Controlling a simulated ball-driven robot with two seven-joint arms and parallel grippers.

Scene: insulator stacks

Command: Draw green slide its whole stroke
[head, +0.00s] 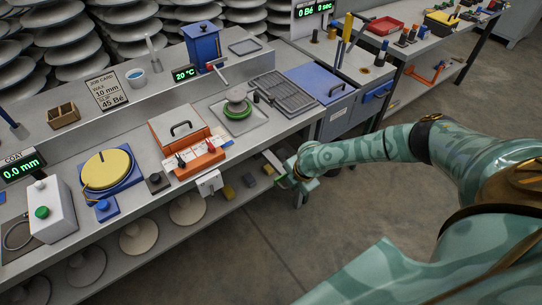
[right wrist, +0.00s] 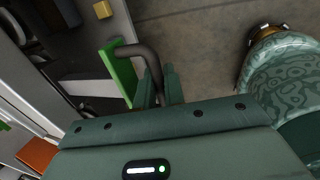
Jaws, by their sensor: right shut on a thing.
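The green slide shows in the right wrist view as a bright green front plate (right wrist: 120,72) with a dark bent handle (right wrist: 142,54). A pale grey body (right wrist: 92,87) extends behind the plate toward the bench; I cannot tell how far it stands out. My right gripper (right wrist: 158,88) is shut on the handle, its two fingers on either side of the bar. In the head view my right gripper (head: 290,176) is at the bench's front edge, hiding most of the slide. My left gripper is in neither view.
The bench (head: 265,136) carries a ribbed dark tray (head: 283,93), an insulator on a plate (head: 237,106) and an orange-fronted box (head: 200,160). Small blocks (head: 249,180) lie on the shelf below. The floor (head: 350,215) in front is clear.

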